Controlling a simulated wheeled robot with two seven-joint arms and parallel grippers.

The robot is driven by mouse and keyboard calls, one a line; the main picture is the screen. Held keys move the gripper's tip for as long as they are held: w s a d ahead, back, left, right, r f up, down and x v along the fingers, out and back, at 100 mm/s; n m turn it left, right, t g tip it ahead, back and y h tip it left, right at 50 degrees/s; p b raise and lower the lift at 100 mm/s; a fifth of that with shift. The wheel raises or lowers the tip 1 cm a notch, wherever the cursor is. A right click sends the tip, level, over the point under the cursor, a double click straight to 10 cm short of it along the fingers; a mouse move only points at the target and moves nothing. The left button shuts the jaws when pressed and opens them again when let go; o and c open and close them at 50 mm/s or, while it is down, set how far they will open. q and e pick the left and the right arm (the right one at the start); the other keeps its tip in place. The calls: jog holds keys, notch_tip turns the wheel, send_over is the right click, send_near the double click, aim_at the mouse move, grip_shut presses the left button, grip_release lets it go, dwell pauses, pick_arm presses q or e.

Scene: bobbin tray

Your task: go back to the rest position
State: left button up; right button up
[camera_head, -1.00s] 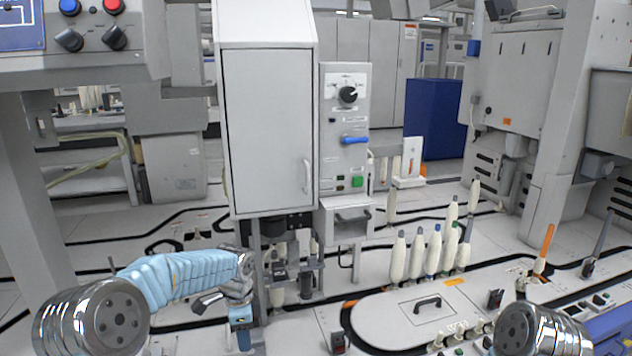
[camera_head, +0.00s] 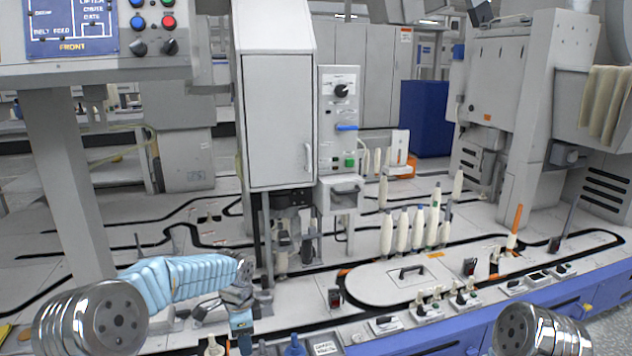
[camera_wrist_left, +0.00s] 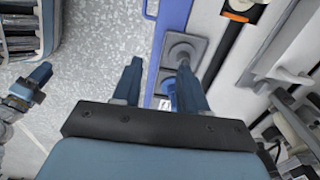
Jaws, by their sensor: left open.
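My left arm comes in from the left in the head view, with a light blue ribbed sleeve. My left gripper (camera_head: 242,343) is low in the picture and partly cut off by the bottom edge. In the left wrist view its two blue fingers stand apart with nothing between them (camera_wrist_left: 158,82). Below them in that view are a blue edge and grey square fittings (camera_wrist_left: 182,52), apart from the fingers as far as I can tell.
Several white bobbins (camera_head: 403,230) stand upright on the machine deck near an oval plate with a black handle (camera_head: 412,272). A tall grey cabinet (camera_head: 278,125) rises behind my left gripper. A control panel (camera_head: 100,30) hangs at upper left. A blue front edge (camera_head: 470,338) borders the deck.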

pick_arm(q)
jog(key=s+d+f+n+h+p, duration=0.1)
jog(key=s+d+f+n+h, duration=0.2)
jog(key=s+f, duration=0.4)
jog(key=s+d+f+n+p, duration=0.2)
jog(key=s+f+n, duration=0.25)
jog(key=f, duration=0.35)
jog(key=s+f+n+h+p, duration=0.1)
jog(key=s+f+n, duration=0.3)
jog(key=s+n, duration=0.5)
jog(key=s+p, duration=0.1)
jog(key=s, duration=0.6)
jog(key=shift+s+d+t, duration=0.15)
jog(key=shift+s+t, duration=0.05)
jog(key=shift+t, duration=0.2)
